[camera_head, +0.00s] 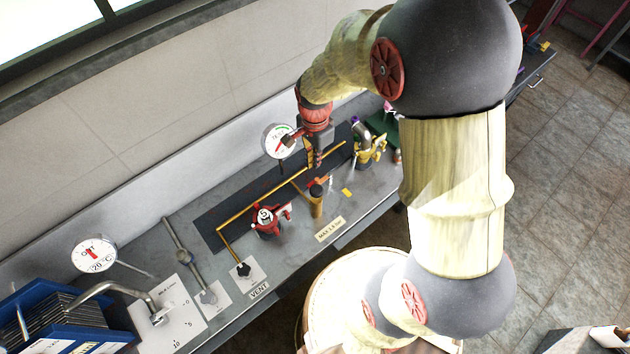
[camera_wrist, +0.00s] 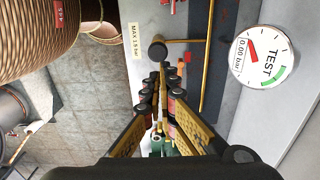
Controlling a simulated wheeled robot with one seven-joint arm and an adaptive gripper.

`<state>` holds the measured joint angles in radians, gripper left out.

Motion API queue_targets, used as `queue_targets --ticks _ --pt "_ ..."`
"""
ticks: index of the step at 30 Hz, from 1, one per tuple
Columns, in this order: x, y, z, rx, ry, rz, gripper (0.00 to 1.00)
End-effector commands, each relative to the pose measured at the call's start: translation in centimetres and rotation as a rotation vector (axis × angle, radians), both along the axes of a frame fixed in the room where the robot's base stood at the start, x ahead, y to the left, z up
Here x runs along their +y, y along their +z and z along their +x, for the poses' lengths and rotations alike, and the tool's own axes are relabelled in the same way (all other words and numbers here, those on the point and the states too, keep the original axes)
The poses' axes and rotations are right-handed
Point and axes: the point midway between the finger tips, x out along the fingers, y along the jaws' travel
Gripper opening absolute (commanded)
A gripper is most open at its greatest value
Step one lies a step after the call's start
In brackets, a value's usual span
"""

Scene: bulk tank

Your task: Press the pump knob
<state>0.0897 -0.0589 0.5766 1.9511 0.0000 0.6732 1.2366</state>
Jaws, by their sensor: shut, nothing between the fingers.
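A brass cylinder with a dark round knob (camera_head: 316,190) stands upright on the grey bench near the "MAX 1.5 bar" label. I take it for the pump knob; it also shows in the wrist view as a dark round cap (camera_wrist: 157,51), just beyond the fingertips. My gripper (camera_head: 318,164) points down above the bench, behind the knob in the head view and apart from it in the picture. In the wrist view my gripper (camera_wrist: 160,76) has its fingers together with nothing between them. The exact height gap to the knob cannot be told.
A white gauge (camera_head: 280,141) stands at the wall; it reads 0.00 bar in the wrist view (camera_wrist: 259,56). A red valve (camera_head: 266,219), a black vent knob (camera_head: 244,269) and a yellow fitting (camera_head: 368,146) stand nearby. A brass pipe (camera_head: 262,202) runs along the bench.

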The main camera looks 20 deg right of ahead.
Motion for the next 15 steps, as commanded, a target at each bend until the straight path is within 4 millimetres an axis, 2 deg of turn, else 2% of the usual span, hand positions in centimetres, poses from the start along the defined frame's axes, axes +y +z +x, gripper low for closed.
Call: queue_targets --ticks 9,15 --pt "0.0 -0.3 0.0 0.001 -0.001 0.000 0.00" --pt "0.0 -2.5 -0.1 0.004 -0.001 0.000 0.00"
